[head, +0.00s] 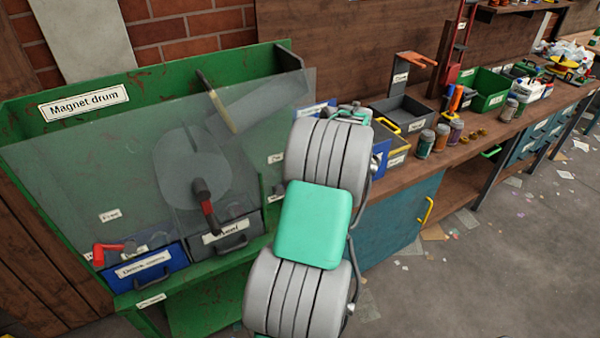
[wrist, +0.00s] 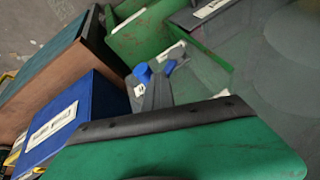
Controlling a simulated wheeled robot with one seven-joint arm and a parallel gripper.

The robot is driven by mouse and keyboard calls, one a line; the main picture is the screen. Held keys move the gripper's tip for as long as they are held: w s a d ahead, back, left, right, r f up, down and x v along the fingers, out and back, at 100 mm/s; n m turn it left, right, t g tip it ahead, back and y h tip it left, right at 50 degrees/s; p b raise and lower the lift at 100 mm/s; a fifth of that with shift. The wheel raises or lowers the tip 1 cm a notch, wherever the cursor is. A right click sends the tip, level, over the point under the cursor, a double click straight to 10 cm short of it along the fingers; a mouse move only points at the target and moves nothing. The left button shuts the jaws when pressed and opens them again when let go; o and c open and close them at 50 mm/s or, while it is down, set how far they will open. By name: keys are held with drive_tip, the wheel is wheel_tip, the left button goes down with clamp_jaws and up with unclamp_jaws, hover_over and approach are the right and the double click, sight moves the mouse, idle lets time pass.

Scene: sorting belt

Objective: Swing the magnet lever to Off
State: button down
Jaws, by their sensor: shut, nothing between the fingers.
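The green magnet drum machine (head: 83,102) stands at the left of the head view, with a clear guard over its front. A red-handled lever (head: 112,249) lies nearly level at its lower left. Small labels sit at the machine's right side, too small to read; I cannot tell which lever is the magnet's, and my arm hides part of that side. In the wrist view my gripper (wrist: 156,72) is shut and empty, its fingertips close to the machine's clear guard. My arm hides the fingertips in the head view.
A blue drawer (head: 145,272) and a grey drawer (head: 225,237) sit under the guard. A blue bin (wrist: 68,125) is left of my gripper in the wrist view. The bench (head: 470,150) at right carries jars (head: 426,144) and a green bin (head: 487,90).

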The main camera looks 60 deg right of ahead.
drive_tip(key=shift+s+d+f, duration=0.15)
drive_tip(key=shift+s, duration=0.05)
drive_tip(key=w+a+v, duration=0.1)
drive_tip(key=v, duration=1.1)
drive_tip(key=shift+w+r, duration=0.4)
